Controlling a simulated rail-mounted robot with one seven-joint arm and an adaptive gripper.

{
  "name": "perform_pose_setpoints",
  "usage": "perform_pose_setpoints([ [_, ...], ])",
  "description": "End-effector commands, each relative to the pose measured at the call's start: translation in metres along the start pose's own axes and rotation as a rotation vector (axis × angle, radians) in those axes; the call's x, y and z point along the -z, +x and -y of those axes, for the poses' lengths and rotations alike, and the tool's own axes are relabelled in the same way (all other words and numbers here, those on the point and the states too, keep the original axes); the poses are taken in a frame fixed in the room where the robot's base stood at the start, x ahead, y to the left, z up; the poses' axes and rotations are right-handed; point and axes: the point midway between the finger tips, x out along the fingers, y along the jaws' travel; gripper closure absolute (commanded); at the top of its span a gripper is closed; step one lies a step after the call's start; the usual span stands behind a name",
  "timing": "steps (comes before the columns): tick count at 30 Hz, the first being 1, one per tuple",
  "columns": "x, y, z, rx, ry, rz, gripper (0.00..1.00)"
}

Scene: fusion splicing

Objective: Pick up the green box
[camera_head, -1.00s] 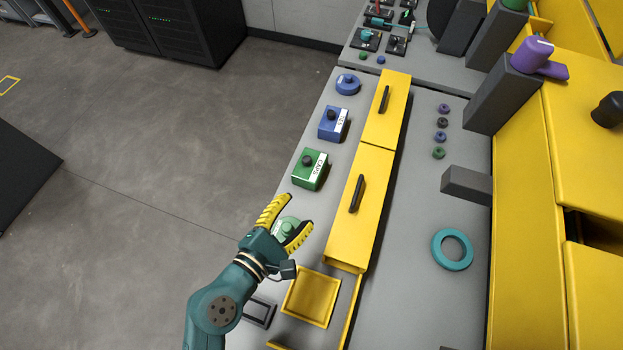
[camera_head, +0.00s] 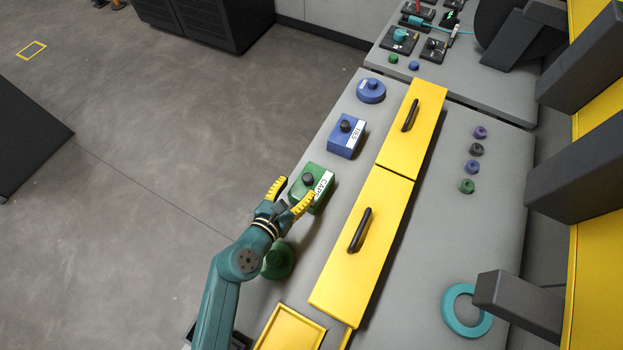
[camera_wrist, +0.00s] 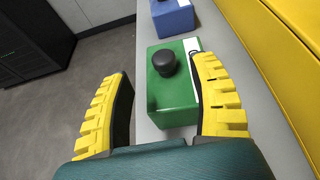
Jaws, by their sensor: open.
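The green box (camera_head: 317,188) stands on the grey bench, with a black knob on top and a white label on its right edge. In the wrist view the green box (camera_wrist: 170,95) lies ahead, between the lines of the two fingers. My gripper (camera_head: 290,193) is open, with yellow ribbed fingers, at the near left side of the box. In the wrist view my gripper (camera_wrist: 165,85) holds nothing; its right finger overlaps the box's right edge. I cannot tell whether it touches.
A blue box (camera_head: 346,136) and a round blue container (camera_head: 371,90) stand beyond the green box. A yellow drawer unit (camera_head: 362,240) runs along the right. A round green container (camera_head: 278,262) is beneath my arm. A yellow tray (camera_head: 290,330) lies nearer. Open floor is left.

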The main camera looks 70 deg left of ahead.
Motion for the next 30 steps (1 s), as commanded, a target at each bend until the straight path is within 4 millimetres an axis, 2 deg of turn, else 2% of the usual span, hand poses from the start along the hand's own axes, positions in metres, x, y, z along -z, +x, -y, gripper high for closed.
perform_pose_setpoints([
  [4,0.001,0.016,0.001,0.0,0.003,0.002,0.39],
  [10,0.003,0.051,0.003,0.001,0.003,0.002,0.39],
  [13,0.003,0.058,0.003,0.0,0.002,0.001,0.39],
  [19,0.002,0.058,0.003,0.0,0.001,-0.001,0.39],
  [20,0.002,0.058,0.003,0.0,0.001,-0.001,0.42],
  [29,0.002,0.058,0.003,0.0,0.002,0.0,0.99],
  [30,0.002,0.058,0.003,0.0,0.002,0.0,1.0],
])
